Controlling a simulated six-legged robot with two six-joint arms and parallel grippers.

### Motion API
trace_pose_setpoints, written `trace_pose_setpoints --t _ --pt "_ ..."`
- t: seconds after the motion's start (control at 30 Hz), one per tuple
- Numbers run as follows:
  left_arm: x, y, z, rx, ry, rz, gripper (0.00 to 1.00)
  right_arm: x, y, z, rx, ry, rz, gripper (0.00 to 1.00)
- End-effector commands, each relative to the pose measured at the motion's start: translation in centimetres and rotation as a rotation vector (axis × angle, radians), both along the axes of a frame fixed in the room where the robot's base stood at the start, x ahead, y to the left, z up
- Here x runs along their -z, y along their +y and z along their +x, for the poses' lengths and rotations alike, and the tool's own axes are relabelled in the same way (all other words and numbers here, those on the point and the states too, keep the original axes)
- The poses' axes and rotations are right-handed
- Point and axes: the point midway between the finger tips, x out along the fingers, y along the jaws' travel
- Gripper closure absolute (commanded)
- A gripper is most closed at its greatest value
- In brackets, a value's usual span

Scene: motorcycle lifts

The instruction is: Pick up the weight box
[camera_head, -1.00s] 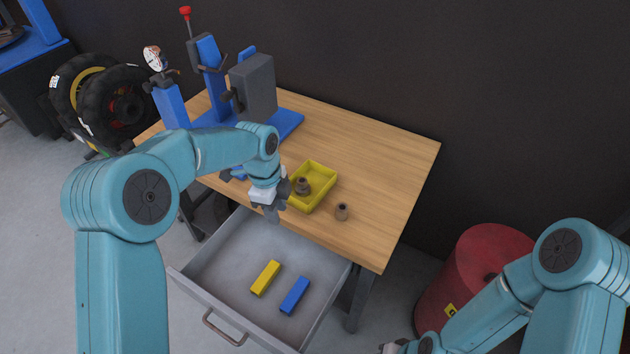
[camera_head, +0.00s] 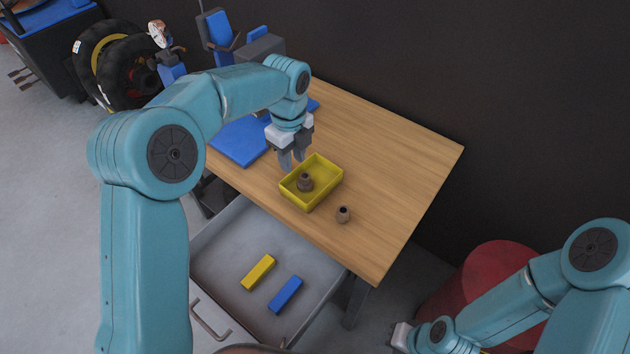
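A yellow open-topped box (camera_head: 328,187), which seems to be the weight box, sits on the wooden workbench. A small brown weight (camera_head: 305,182) stands inside it, and another brown weight (camera_head: 343,214) stands on the bench to its right. My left gripper (camera_head: 292,163) hangs at the box's back left edge, fingers pointing down with a small gap and nothing between them. Whether the fingers touch the rim is unclear. My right gripper (camera_head: 400,338) is low at the bottom right, away from the bench, and its fingers are hard to make out.
The wooden bench (camera_head: 400,170) has free room right of the box. Below it an open grey drawer (camera_head: 225,255) holds a yellow block (camera_head: 259,272) and a blue block (camera_head: 285,294). Blue press equipment (camera_head: 240,140) stands at the back left. A red drum (camera_head: 480,270) stands at the right.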

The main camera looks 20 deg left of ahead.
Motion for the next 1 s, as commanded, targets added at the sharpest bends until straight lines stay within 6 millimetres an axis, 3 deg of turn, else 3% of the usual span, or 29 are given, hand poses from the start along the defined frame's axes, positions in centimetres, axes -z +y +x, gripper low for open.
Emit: trace_pose_setpoints --t 0.1,0.3,0.57,0.8,1.0 --pt "3.2 0.2 -0.3 -0.002 0.008 -0.001 0.67 0.4 0.0 0.0 0.000 0.000 0.000 0.57" --pt "7.5 0.2 -0.5 -0.002 0.006 -0.001 0.67 0.6 0.0 0.0 0.000 0.000 0.000 0.57" --pt "9.8 0.2 -0.3 -0.002 0.004 0.000 0.67 0.6 0.0 0.0 0.000 0.000 0.000 0.57" --pt "13.5 0.4 -0.3 -0.001 0.005 -0.001 0.67 0.5 0.0 0.0 0.000 0.000 0.000 0.57" --pt "14.5 0.4 -0.2 -0.002 0.001 0.000 0.67 0.5 0.0 0.0 0.000 0.000 0.000 0.57"
